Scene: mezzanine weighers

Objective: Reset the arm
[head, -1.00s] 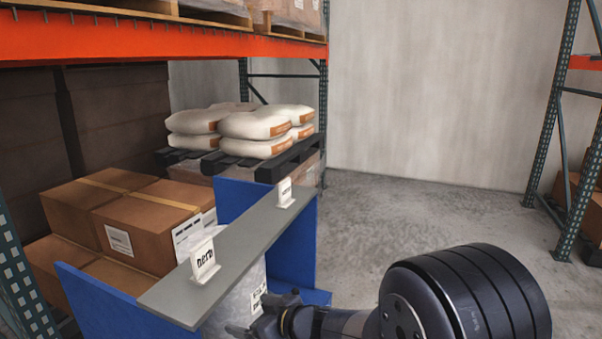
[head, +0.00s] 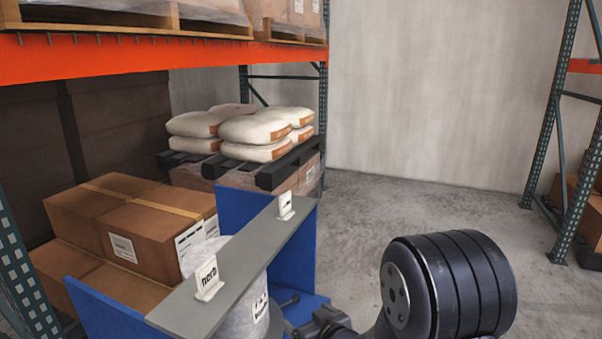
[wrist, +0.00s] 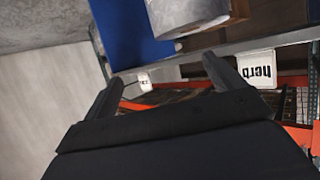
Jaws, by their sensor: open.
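My gripper (head: 312,316) is low in the head view, just right of the blue stand's grey top bar. In the wrist view my gripper (wrist: 162,70) has its two dark fingers spread wide, with nothing between them. The rest of my arm bends away to the right in the head view.
The blue stand (head: 306,245) carries a grey bar (head: 240,262) with a "herb" sign (head: 208,278) and a smaller sign (head: 286,206). A pale, labelled bag-like thing (head: 244,312) stands under the bar. Cartons (head: 150,225) and sacks (head: 255,130) lie behind.

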